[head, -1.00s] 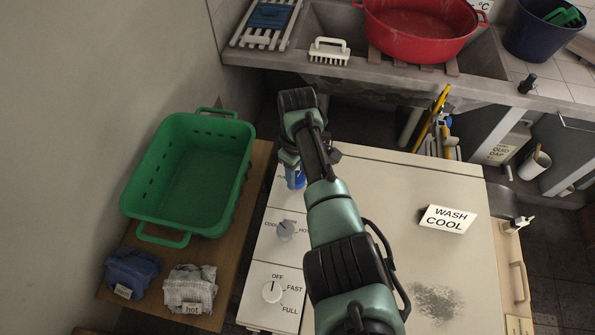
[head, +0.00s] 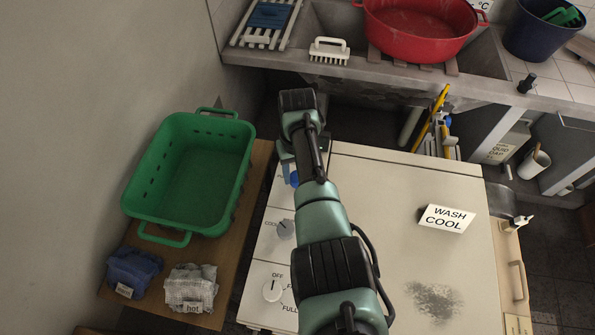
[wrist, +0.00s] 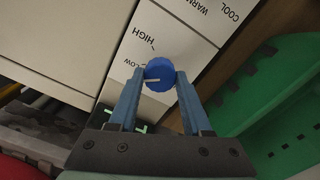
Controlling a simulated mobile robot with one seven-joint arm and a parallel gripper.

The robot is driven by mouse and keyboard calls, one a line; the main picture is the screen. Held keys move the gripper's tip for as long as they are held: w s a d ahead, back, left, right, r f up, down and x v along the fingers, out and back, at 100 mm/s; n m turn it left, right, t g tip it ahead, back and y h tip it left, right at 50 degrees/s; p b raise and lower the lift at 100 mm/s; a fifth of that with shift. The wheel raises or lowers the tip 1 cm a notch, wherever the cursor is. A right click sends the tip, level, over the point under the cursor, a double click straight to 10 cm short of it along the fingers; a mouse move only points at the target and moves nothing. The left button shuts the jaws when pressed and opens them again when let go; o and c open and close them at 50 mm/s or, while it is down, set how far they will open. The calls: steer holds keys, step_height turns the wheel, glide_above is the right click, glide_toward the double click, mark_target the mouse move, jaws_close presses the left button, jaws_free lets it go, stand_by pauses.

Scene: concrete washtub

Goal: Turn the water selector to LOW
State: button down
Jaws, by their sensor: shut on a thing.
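The water selector is a blue round knob (wrist: 159,74) on the white panel strip of the machine (wrist: 185,30). In the wrist view its white pointer line points left, roughly towards the LOW label (wrist: 125,75); the HIGH label (wrist: 137,48) is up and left of the knob. My gripper (wrist: 159,80) has one blue-grey finger on each side of the knob and is shut on it. In the head view my gripper (head: 287,170) is at the panel's far end, and only a bit of the blue knob (head: 294,179) shows beside my arm.
A WASH COOL card (head: 446,218) stands on the lid. A green basket (head: 190,175) is left; the concrete sink edge (head: 400,78) is behind.

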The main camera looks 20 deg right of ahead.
stand_by(0.5)
steer(key=shift+c, duration=1.7)
jaws_free()
steer(key=shift+r, duration=0.1)
step_height(320, 180, up, 13)
